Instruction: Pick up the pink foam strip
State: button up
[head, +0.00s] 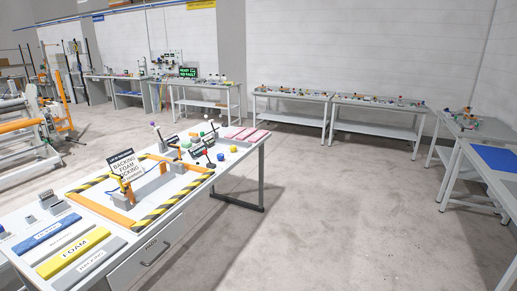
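Pink strip-like pieces (256,136) lie side by side at the far right corner of the near workbench (225,170). They look flat and pale pink with lighter edges. They are small in the head view, and I cannot tell which are foam. A yellow block labelled FOAM (73,253) lies at the near end of the same bench, beside a blue block (49,234) and a grey block (102,256). My gripper is not in view.
A yellow-black striped frame (178,200) with an orange fixture (118,217) and a sign (124,167) fills the bench's middle. Small knobs and a blue cap (221,157) sit near the strips. Open floor (330,210) lies right of the bench. Other tables (376,101) line the walls.

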aim_at(235, 132)
jog(key=i+u, duration=0.4)
jog(key=i, duration=1.75)
jog(key=i+j, duration=0.1)
jog(key=i, duration=0.65)
jog(key=i+z, duration=0.1)
jog(key=i, duration=0.65)
